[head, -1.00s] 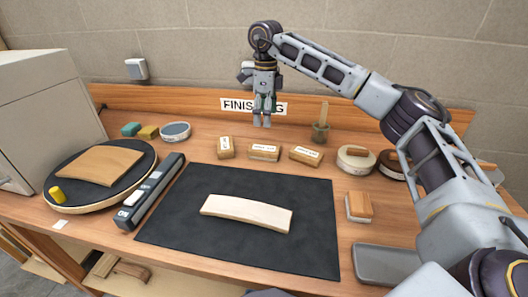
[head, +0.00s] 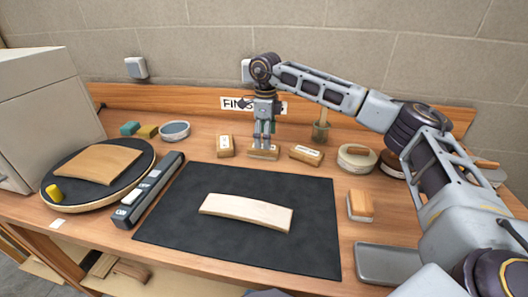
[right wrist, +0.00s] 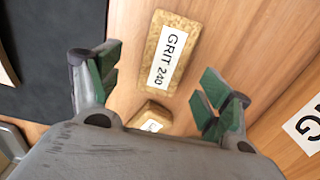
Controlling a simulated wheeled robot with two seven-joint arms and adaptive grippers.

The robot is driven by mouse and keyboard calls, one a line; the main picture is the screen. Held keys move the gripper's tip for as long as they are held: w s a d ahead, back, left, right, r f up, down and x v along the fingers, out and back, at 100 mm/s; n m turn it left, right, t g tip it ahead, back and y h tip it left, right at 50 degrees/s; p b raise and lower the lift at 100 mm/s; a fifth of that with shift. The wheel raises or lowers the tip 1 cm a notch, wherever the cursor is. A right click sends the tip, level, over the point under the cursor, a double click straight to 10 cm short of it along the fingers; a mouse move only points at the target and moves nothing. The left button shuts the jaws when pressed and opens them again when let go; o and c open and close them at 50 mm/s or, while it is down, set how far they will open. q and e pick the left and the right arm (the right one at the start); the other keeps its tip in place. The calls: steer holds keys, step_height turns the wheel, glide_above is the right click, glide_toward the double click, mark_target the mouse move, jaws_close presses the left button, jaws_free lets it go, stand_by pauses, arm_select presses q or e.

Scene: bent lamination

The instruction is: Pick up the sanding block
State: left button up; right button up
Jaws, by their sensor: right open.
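Several tan sanding blocks with white labels lie at the back of the bench: a left one (head: 225,147), a middle one (head: 263,153) and a right one (head: 306,155). My right gripper (head: 264,146) points straight down at the middle block in the head view, its fingertips overlapping the block's far side. In the right wrist view, the block labelled GRIT 240 (right wrist: 171,58) lies between and ahead of the open fingers (right wrist: 160,82). Another block (right wrist: 150,117) is partly hidden by the gripper body. Contact cannot be told. My left gripper is out of view.
A dark mat (head: 180,230) holds a pale curved wood piece (head: 246,212). A cup with a brush (head: 321,131), a round tin (head: 355,158) and a wood-topped block (head: 360,205) stand right. A grey tray (head: 388,262) is at front right. The wall rises behind.

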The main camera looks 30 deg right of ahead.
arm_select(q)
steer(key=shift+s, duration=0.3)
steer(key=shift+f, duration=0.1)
arm_select(e)
steer(key=shift+w+f, duration=0.15)
steer(key=shift+f, duration=0.45)
steer(key=f, duration=0.2)
steer(key=shift+w+f+b, duration=0.25)
steer(key=shift+f+b, duration=0.05)
steer(key=shift+f, duration=0.7)
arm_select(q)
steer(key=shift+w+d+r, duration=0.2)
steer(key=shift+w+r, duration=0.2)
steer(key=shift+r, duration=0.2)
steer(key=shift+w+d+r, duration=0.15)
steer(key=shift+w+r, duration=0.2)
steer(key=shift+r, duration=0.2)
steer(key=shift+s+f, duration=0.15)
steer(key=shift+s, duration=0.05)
arm_select(e)
steer(key=c, duration=1.1)
steer(key=shift+r, duration=0.2)
